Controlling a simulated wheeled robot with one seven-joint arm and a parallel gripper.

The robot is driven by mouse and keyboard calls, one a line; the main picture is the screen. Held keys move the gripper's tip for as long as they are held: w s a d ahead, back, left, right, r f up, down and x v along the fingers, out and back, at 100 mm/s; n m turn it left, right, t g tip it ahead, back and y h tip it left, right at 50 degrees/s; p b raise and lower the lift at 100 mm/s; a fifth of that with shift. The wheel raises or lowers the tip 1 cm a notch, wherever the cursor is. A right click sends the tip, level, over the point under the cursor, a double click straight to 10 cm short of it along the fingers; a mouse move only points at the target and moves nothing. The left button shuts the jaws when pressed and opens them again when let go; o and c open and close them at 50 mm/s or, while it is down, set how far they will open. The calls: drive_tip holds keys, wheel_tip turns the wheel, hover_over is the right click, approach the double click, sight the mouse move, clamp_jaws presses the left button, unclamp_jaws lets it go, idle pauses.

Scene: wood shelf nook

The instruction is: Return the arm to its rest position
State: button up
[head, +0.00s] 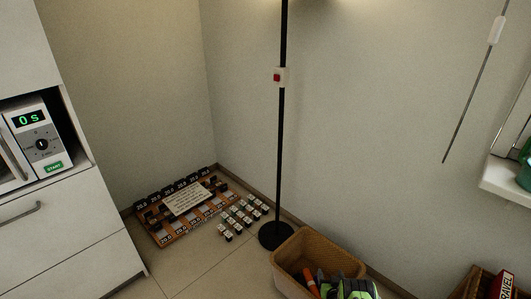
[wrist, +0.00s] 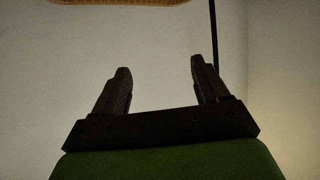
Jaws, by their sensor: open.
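My gripper (wrist: 160,66) shows in the wrist view with its two dark fingers spread wide apart. It is open, and nothing is between the fingers. Pale wall is behind it. I cannot make out the arm for sure in the head view, so its full pose is hidden.
A black lamp pole (head: 282,130) stands on a round base near the corner. A woven basket (head: 283,272) beside it holds orange and green-black things. A rack of labelled items (head: 172,238) lies on the floor. A white cabinet (head: 75,240) with a microwave (head: 38,145) is left.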

drive_tip(key=shift+s+r, duration=0.15)
drive_tip(key=shift+s, duration=0.2)
